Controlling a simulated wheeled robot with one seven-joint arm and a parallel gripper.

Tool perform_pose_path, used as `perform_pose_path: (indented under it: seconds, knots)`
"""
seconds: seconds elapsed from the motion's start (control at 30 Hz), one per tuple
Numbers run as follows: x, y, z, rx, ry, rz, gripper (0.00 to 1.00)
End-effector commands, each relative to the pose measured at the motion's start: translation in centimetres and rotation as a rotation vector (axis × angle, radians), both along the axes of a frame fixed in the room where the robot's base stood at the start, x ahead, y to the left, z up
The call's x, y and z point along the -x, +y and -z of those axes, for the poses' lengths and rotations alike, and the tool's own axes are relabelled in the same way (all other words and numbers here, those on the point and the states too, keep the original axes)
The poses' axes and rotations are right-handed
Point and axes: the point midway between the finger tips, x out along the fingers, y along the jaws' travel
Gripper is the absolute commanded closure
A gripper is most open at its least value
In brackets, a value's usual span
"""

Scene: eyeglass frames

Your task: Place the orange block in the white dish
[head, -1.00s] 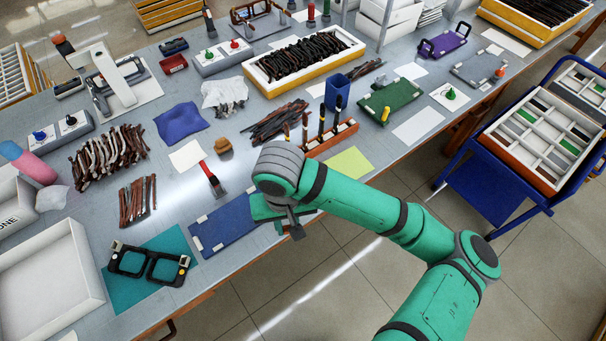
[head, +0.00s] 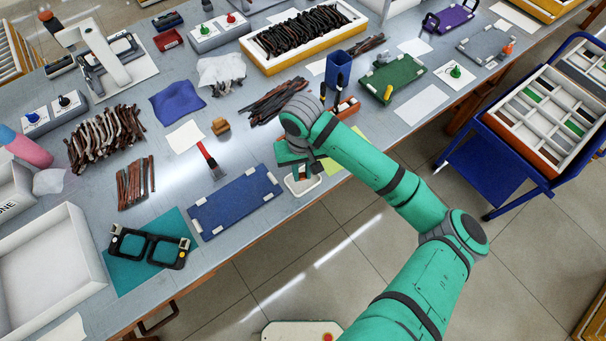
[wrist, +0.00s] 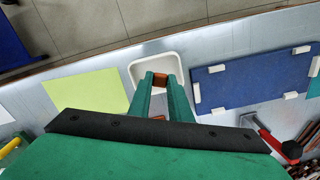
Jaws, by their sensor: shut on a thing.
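The orange block (wrist: 160,79) looks brownish-orange in the wrist view and sits between my gripper's fingertips (wrist: 161,84). My gripper is shut on it. The white dish (wrist: 172,61) is a small rounded tray. In the wrist view, the block appears against the inside of the dish. Whether it touches the bottom or hangs above it, I cannot tell. In the head view my gripper (head: 303,174) points down over the dish (head: 314,185) near the table's front edge. There the gripper largely hides the block.
A blue board (head: 235,200) with white corner pieces lies left of the dish. A yellow-green sheet (head: 341,158) lies on its other side. A red-handled tool (head: 208,155), an orange rack (head: 347,108) and a teal mat with black glasses frames (head: 150,247) are also on the table.

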Motion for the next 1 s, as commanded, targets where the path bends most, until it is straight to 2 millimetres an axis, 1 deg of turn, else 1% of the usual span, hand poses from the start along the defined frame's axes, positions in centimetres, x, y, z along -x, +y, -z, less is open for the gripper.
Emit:
perform_pose_path:
  seconds: [0.27,0.4,0.5,0.87,0.9,0.97,1.0]
  knots:
    - [-1.1,-0.3,1.5,0.001,0.001,0.001,1.00]
    - [-1.1,-0.3,3.4,0.000,0.001,0.000,1.00]
    - [-1.1,-0.3,4.3,0.000,0.000,0.001,1.00]
    - [-1.1,-0.3,4.7,0.000,0.000,0.001,1.00]
    - [-1.1,-0.3,4.7,0.000,0.000,0.000,0.78]
    - [-1.1,-0.3,4.7,0.000,0.000,0.000,0.64]
    - [-1.1,-0.3,4.7,0.000,-0.001,0.000,0.64]
